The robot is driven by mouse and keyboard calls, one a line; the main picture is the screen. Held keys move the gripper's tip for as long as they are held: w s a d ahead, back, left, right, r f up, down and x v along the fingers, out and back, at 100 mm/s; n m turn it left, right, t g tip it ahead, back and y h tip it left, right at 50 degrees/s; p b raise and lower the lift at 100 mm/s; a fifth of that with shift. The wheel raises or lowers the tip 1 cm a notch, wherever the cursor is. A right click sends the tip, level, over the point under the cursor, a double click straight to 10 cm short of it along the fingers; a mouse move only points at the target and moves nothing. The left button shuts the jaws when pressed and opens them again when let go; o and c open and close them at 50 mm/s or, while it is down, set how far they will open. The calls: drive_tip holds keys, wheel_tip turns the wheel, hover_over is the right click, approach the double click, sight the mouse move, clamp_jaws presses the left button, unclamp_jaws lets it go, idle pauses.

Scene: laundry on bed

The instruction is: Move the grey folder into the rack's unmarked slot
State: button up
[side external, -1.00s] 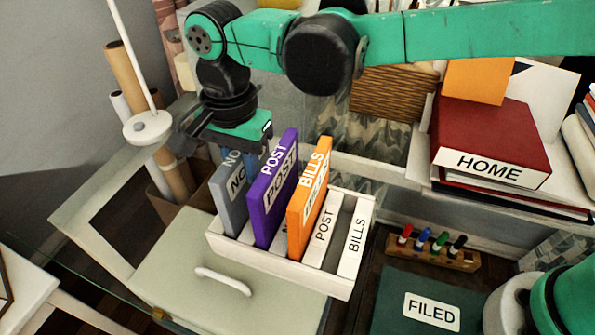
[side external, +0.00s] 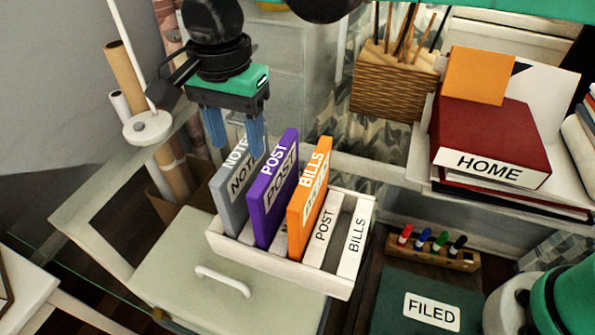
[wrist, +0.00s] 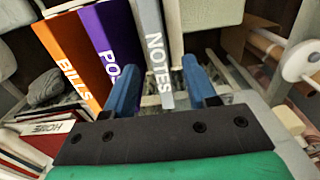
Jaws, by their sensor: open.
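The grey folder (side external: 234,188), labelled NOTES, stands upright in the leftmost slot of the white rack (side external: 285,268). It also shows in the wrist view (wrist: 151,45), ahead of and between my fingertips. The purple POST folder (side external: 270,205) stands just right of it, then the orange BILLS folder (side external: 304,215). To the right are slots marked POST (side external: 321,238) and BILLS (side external: 354,240). The slot under the grey folder shows no readable mark. My gripper (side external: 238,150) is open and empty above the grey folder, its blue fingers near the folder's top edge.
The rack stands on a pale lidded box (side external: 180,262) with a white handle. A green FILED mat (side external: 400,300) and a pen block (side external: 436,250) lie to the right. Cardboard tubes (side external: 124,72) stand at left.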

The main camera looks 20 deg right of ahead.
wheel_tip(320, 180, up, 6)
drive_tip(key=shift+r, duration=0.4)
drive_tip(key=shift+w+d+r, duration=0.15)
drive_tip(key=shift+d, duration=0.2)
drive_tip(key=d+f+n+t+y, duration=0.1)
drive_tip(key=d+n+t, duration=0.35)
drive_tip(key=d, duration=1.15)
drive_tip(key=s+d+f+n+t+h, duration=0.1)
drive_tip(key=s+d+f+n+t, duration=0.1)
drive_tip(key=s+d+f+n, duration=0.2)
drive_tip(key=s+d+f, duration=0.2)
drive_tip(key=d+f, duration=0.2)
drive_tip(key=d, duration=0.2)
drive_tip(key=shift+s+t, duration=0.35)
drive_tip(key=shift+s, duration=0.05)
